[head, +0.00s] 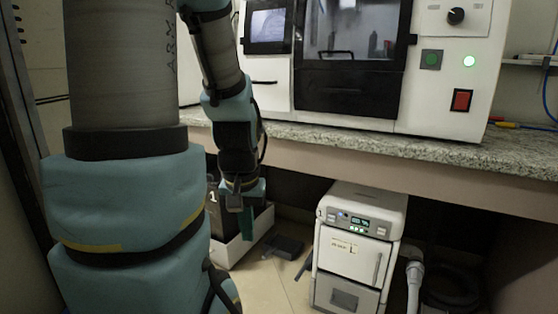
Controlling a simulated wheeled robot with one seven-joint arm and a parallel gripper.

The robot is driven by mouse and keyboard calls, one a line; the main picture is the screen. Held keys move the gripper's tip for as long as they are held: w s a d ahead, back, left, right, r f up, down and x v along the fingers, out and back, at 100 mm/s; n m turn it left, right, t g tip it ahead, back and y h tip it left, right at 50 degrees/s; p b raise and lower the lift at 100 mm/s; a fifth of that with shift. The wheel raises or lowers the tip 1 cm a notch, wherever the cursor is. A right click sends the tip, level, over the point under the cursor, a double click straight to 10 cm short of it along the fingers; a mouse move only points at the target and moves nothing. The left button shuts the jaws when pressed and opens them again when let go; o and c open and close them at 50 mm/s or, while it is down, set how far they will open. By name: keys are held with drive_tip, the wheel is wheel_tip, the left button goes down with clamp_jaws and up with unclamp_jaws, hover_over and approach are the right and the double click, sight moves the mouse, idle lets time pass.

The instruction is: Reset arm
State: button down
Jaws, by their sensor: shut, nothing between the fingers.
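My arm, teal and grey, fills the left of the head view and bends down in front of the counter. My gripper (246,222) hangs at its end, pointing down, with its fingers together. No object shows between the fingers. It hangs in front of an open white box (238,252) on the floor, below the counter's edge. The fingertips are small and dark here. I cannot tell how far the gripper is from the box.
A granite counter (370,142) carries a white machine (425,100) with a dark window, a green light and a red switch. Below stands a white unit (358,250) with a small display. A dark flat thing (284,246) lies on the floor. Hoses (413,275) are at the right.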

wheel_tip(320, 180, up, 29)
drive_tip(key=p, duration=2.7)
